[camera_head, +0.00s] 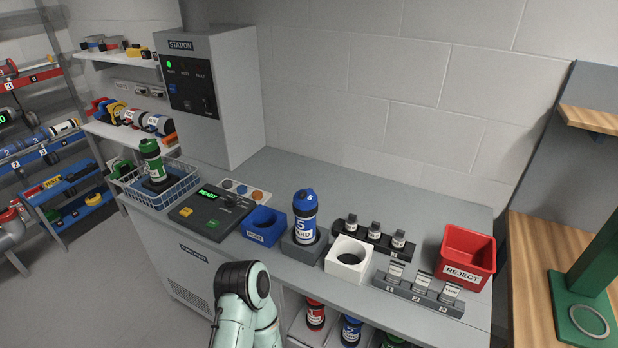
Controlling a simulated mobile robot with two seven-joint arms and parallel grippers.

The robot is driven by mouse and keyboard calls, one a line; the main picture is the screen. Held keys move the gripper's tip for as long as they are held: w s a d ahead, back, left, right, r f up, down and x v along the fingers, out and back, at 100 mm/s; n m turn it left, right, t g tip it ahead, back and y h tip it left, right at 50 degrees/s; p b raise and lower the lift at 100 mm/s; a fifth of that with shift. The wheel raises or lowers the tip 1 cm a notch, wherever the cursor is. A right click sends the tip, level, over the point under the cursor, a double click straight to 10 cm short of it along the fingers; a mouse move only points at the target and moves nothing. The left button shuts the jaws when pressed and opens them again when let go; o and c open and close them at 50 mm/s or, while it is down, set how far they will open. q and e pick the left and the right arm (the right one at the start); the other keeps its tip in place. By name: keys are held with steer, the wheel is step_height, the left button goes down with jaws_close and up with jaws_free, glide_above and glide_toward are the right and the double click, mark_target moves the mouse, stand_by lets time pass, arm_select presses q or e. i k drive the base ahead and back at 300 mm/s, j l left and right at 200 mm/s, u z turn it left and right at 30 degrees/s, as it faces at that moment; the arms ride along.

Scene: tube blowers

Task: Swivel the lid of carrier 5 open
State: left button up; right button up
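Carrier 5 (305,223) stands upright in a dark grey square holder (302,250) on the grey bench. It has a blue body, a white label band with a 5 and partly readable lettering, and a blue lid (305,198) marked 5. The lid sits on top of the carrier and looks closed, though it is small in this view. A pale green arm of mine (246,300) reaches in at the bottom, left of and in front of carrier 5. Neither gripper is in view, and nothing touches the carrier.
A blue holder (264,226) stands left of carrier 5 and a white holder (348,259) right. Farther right are black (368,238) and grey (418,293) racks of small pieces and a red REJECT bin (467,256). Left are a control panel (210,213) and a basket holding a green carrier (153,163).

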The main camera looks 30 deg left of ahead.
mark_target(303, 196)
steer(key=i+u, duration=0.1)
steer(key=u, duration=0.3)
steer(key=i+u, duration=0.1)
steer(key=u, duration=0.3)
steer(key=i+u, duration=0.1)
steer(key=u, duration=0.25)
